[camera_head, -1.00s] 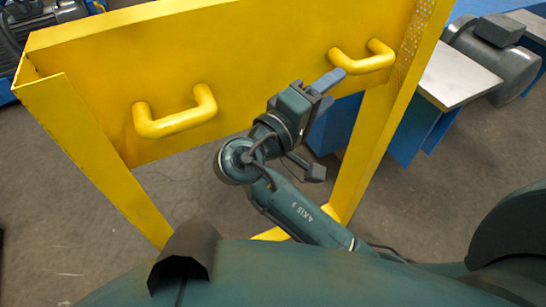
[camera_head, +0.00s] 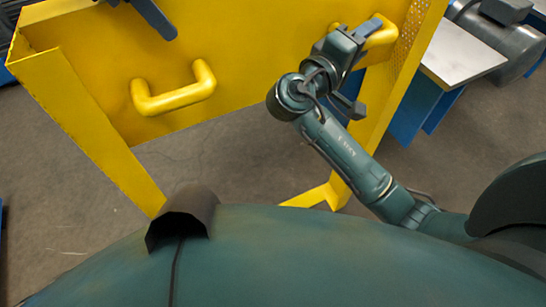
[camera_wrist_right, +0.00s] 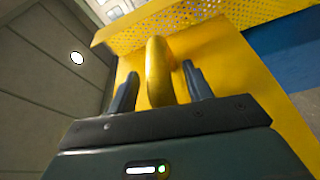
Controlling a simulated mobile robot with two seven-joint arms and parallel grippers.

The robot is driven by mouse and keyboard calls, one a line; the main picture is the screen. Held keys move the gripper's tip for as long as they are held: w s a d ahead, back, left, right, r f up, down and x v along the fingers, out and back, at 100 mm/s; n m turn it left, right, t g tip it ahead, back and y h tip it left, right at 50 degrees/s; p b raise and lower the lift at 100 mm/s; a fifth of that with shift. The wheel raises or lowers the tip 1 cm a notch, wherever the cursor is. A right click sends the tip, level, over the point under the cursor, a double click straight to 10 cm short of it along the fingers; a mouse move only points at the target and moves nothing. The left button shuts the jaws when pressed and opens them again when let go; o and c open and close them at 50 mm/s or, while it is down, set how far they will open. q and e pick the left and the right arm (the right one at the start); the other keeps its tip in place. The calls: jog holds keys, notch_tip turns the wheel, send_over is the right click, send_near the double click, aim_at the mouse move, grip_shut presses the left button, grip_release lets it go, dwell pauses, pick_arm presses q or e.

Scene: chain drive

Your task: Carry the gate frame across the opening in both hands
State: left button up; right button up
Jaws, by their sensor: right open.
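The yellow gate frame (camera_head: 250,85) stands upright, filling the upper part of the head view, with a left handle (camera_head: 175,95) and a right handle (camera_head: 383,38). My right gripper (camera_head: 365,30) is at the right handle and partly covers it. In the right wrist view, my right gripper's two fingers (camera_wrist_right: 158,82) are apart, with the yellow handle (camera_wrist_right: 158,70) between them; I see a gap on the right side. My left gripper (camera_head: 152,18) shows only in part at the top edge, above the left handle and apart from it; its jaws cannot be made out.
A blue stand with a pale top plate (camera_head: 460,60) and a grey motor (camera_head: 490,30) is to the right of the frame. The grey floor (camera_head: 235,165) below the panel is clear. A perforated yellow strip (camera_wrist_right: 170,20) crosses the top of the wrist view.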

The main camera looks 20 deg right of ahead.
pick_arm(q)
jog(key=shift+c, duration=0.4)
pick_arm(e)
jog(key=shift+c, duration=0.3)
pick_arm(q)
jog(key=c, duration=0.6)
pick_arm(e)
jog(key=c, duration=0.6)
pick_arm(q)
grip_shut()
pick_arm(e)
grip_shut()
pick_arm(q)
jog(key=shift+w+r, duration=0.15)
jog(key=shift+r, duration=0.25)
pick_arm(e)
jog(key=shift+w+r, duration=0.1)
jog(key=shift+r, duration=0.2)
